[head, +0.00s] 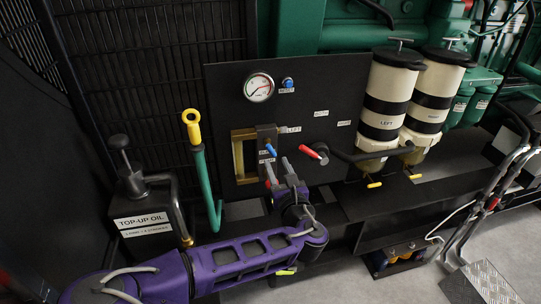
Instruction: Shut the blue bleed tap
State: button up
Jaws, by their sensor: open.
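The blue bleed tap (271,149) is a small blue handle on a dark block beside a brass-coloured sight frame, low on the black panel. The handle looks slanted, but its exact setting is too small to tell. My gripper (279,168) is just below the tap, with its two grey fingers apart and pointing up towards it. The fingertips appear close to the handle but not around it. I cannot tell whether they touch anything. A small red part (267,183) shows by the left finger, and the fingers partly hide the area beneath the tap.
A red-handled lever (314,153) is close on the right. A pressure gauge (259,87) and blue reset button (288,84) are above. A yellow-topped green handle (195,150) and top-up oil can (145,220) stand left. Two filter canisters (388,105) (431,98) are right.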

aim_at(272, 152)
jog(key=x, duration=0.8)
jog(key=shift+c, duration=0.2)
grip_shut()
